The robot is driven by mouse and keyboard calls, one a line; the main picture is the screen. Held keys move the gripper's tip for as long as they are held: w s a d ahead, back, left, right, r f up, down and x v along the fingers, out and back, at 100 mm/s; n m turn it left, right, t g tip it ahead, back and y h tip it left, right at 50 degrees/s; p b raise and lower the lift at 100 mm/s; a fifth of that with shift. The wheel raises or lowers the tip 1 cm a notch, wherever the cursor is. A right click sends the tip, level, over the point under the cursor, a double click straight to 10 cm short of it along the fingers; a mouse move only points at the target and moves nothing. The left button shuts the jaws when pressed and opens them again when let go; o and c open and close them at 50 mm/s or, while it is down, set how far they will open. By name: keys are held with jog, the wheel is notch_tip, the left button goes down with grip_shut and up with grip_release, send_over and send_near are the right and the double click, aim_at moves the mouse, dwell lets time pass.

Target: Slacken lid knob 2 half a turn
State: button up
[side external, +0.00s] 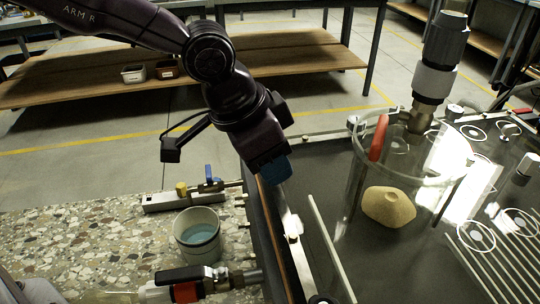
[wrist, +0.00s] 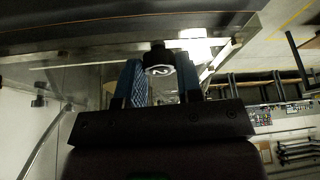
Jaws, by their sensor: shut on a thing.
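Lid knob 2 (wrist: 160,69) is dark, with a pale face ring marked "2", and shows in the wrist view between my blue ridged fingers. My gripper (wrist: 162,78) is shut on it, one finger on each side. In the side external view my gripper (side external: 275,172) points down at the near left edge of the dark tank top (side external: 330,225). The knob is hidden behind the fingers there, and its turn angle cannot be read.
A clear glass cylinder (side external: 358,190) with a tan lump (side external: 389,207) and a red handle (side external: 378,136) stands to the right. A bucket of bluish liquid (side external: 198,235) and valve fittings (side external: 208,186) are at left. Another dark knob (wrist: 39,101) shows in the wrist view.

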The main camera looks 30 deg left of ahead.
jog(key=shift+n+y, duration=0.3)
jog(key=shift+n, duration=0.3)
jog(key=o, duration=0.9)
jog(key=shift+o, duration=0.2)
jog(key=v, duration=1.3)
jog(key=shift+s, duration=0.1)
